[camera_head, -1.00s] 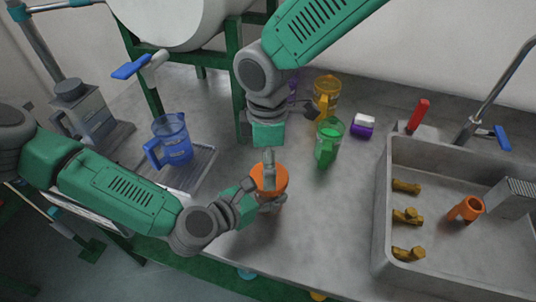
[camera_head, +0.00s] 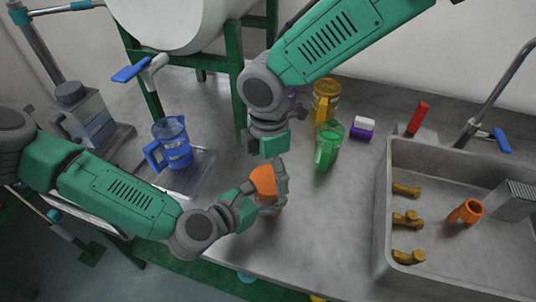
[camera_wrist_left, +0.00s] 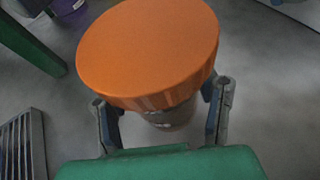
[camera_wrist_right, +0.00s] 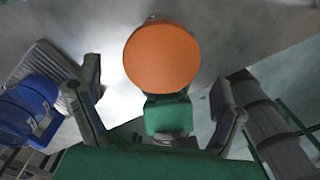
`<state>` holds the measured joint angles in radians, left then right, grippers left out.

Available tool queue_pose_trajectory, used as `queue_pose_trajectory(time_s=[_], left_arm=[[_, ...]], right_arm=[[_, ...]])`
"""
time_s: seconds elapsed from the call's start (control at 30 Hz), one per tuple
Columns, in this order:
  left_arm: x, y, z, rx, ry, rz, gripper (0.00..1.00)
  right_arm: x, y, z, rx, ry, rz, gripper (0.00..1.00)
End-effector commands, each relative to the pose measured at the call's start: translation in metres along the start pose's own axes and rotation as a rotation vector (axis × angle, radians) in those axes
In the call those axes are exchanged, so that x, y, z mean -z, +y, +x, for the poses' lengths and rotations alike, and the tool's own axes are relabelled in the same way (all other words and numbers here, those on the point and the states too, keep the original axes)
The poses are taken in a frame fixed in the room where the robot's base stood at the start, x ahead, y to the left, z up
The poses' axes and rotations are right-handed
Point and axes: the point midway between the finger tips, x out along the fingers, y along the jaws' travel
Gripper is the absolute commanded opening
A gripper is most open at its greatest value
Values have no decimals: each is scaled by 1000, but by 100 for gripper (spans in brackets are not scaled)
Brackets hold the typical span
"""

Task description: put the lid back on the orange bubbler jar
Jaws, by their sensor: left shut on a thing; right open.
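The orange lid (camera_head: 262,180) sits over the mouth of the bubbler jar, near the counter's front edge. In the left wrist view the lid (camera_wrist_left: 150,48) covers the jar top, and a strip of the greyish jar body (camera_wrist_left: 172,115) shows below it. I cannot tell if the lid is fully seated. My left gripper (camera_wrist_left: 164,110) is shut around the jar below the lid. My right gripper (camera_head: 275,172) is open close by the lid, with one finger on its right side. In the right wrist view the lid (camera_wrist_right: 162,57) lies ahead, between and beyond the open fingers.
A green jug (camera_head: 328,145), a yellow jug (camera_head: 326,100) and a purple-and-white block (camera_head: 362,128) stand behind right. A blue jug (camera_head: 172,142) stands on a tray at left. The sink (camera_head: 384,215) is at right. Bare counter lies between jar and sink.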

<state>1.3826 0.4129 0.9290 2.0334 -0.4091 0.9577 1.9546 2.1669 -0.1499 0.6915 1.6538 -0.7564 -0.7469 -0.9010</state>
Motion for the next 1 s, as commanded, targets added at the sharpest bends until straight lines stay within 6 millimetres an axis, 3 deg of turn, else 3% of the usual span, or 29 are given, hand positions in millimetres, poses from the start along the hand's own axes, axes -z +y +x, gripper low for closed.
queue_pose_trajectory(time_s=[0.23,0.6,0.63,0.77,0.9,1.0], left_arm=[[0,0,0,-1,0,0,0],[0,0,0,-1,0,1,0],[0,0,0,-1,0,1,0],[0,0,0,-1,0,1,0],[0,0,0,0,0,1,0],[0,0,0,1,0,1,0]], right_arm=[[0,0,29,-1,1,1,89],[0,0,34,-1,1,1,89],[0,0,34,-1,1,1,82],[0,0,34,-1,1,1,36],[0,0,34,-2,1,12,35],[0,1,34,-3,-2,124,35]])
